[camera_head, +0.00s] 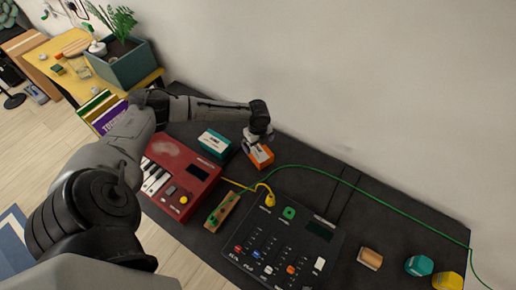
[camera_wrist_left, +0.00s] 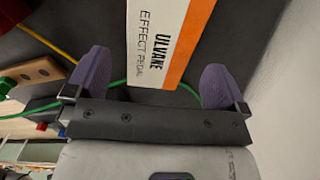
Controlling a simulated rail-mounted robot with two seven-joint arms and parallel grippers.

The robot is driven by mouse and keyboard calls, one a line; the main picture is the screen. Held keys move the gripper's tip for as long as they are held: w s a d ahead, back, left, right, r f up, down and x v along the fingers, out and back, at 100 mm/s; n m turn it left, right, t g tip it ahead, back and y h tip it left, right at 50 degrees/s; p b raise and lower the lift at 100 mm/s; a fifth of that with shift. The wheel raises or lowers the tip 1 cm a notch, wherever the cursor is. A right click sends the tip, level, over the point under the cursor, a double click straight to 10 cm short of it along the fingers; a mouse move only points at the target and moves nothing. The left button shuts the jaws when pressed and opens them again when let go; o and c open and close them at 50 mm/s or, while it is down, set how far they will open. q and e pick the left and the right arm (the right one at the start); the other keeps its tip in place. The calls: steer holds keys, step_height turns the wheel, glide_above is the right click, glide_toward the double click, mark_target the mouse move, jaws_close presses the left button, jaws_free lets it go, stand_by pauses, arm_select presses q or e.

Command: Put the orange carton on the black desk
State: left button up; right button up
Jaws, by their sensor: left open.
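The orange carton (camera_head: 261,157) is at the back of the black desk (camera_head: 335,192), near the wall, and appears to rest on its top. My left gripper (camera_head: 258,139) is right at the carton, its arm reaching in from the left. The gripper is open. My right gripper is out of view.
A teal box (camera_head: 214,143) stands just left of the carton, beside a red keyboard (camera_head: 190,165). A black mixer (camera_head: 285,245), a yellow plug (camera_head: 268,198) and a green cable (camera_head: 380,200) are nearer the front and right.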

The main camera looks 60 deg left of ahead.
mark_target(258, 148)
arm_select(q)
steer(key=shift+r, duration=3)
